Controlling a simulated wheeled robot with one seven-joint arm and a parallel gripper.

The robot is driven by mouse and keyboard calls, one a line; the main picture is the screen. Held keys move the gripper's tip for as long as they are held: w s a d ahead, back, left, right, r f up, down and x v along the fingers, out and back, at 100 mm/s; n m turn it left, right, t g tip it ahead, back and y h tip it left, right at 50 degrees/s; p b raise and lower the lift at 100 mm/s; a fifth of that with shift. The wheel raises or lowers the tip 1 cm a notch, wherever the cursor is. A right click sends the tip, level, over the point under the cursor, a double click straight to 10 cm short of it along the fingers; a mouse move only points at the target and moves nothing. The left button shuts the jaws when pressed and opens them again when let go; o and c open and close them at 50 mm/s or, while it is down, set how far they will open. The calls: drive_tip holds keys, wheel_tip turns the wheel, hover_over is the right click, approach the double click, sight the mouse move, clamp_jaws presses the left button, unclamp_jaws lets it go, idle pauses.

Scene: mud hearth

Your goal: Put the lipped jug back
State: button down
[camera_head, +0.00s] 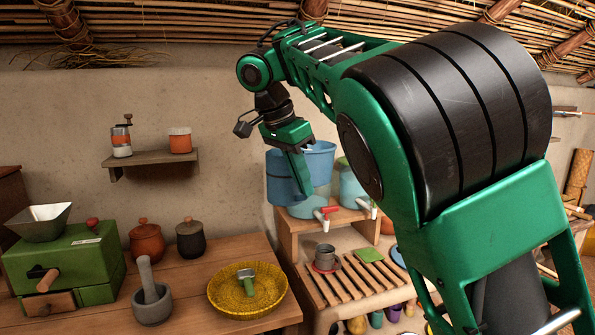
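My gripper (298,172) hangs fingers-down at the upper middle, in front of blue vessels on a wooden stand. One finger shows clearly, and the other is hidden or hard to make out. A light blue, wide-mouthed vessel (320,158) shows right behind the finger, and a darker blue surface (279,180) shows to its left. Either may be part of the lipped jug; I cannot tell whether they are one thing or whether my gripper touches or holds it. A small grey cup (325,254) stands upright on a red disc on the slatted rack, apart from my gripper.
Dispensers with a red tap (325,212) and a white tap (369,205) stand on the wooden stand (291,240). The slatted rack (326,287) is partly bare. A yellow basket (221,303), mortar (153,308) and green mill (70,258) occupy the left table. My arm covers the right.

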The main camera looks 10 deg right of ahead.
drive_tip(key=d+f+n+y, duration=0.1)
drive_tip(key=d+f+n, duration=0.3)
drive_tip(key=f, duration=1.1)
drive_tip(key=d+f+n+t+y, duration=0.1)
drive_tip(key=d+f+n, duration=0.3)
drive_tip(key=d+f, duration=0.5)
drive_tip(key=s+d+f+n+t+y, duration=0.1)
drive_tip(key=d+f+n, duration=0.3)
drive_tip(key=f, duration=1.9)
drive_tip(key=shift+d+n+y, duration=0.3)
drive_tip(key=shift+d+y, duration=0.2)
drive_tip(key=shift+d, duration=0.75)
